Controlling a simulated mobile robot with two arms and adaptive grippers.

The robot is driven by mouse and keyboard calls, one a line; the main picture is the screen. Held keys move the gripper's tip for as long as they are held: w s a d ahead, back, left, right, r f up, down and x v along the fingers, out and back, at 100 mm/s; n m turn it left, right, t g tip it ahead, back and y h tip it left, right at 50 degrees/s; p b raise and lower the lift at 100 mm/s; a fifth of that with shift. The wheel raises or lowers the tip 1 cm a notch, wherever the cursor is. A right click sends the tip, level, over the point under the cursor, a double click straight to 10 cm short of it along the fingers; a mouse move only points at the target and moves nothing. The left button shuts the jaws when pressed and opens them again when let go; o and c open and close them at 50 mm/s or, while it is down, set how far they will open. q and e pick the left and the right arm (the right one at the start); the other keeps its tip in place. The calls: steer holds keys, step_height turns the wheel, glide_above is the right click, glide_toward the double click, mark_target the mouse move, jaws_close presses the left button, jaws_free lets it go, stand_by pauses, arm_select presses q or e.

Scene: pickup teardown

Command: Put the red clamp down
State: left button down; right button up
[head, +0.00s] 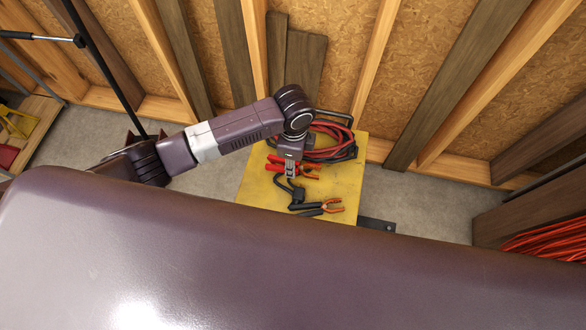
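The red clamp (307,171) is over the yellow tabletop (258,190), with red parts showing on both sides of my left gripper. My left gripper (291,176) points down at the clamp, and its fingers look closed across it. The gap between the clamp and the tabletop cannot be judged from above. A black clamp (306,209) with orange-red jaw ends lies nearer the front of the tabletop, with a dark cable leading up toward the gripper. My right gripper is not in view.
Coiled red and black cables (335,145) lie at the back of the tabletop near the stud wall (420,100). Orange-red cable (550,240) lies at the far right. My large purple body part covers the foreground.

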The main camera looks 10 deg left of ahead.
arm_select(q)
steer(key=shift+f, duration=2.3)
steer(key=shift+f+b, duration=0.15)
steer(key=shift+b, duration=0.15)
steer(key=c, duration=1.7)
jaws_free()
step_height(320, 180, up, 12)
steer(key=shift+r+p, duration=0.2)
steer(key=shift+p, duration=0.4)
steer(key=shift+s+f, duration=0.1)
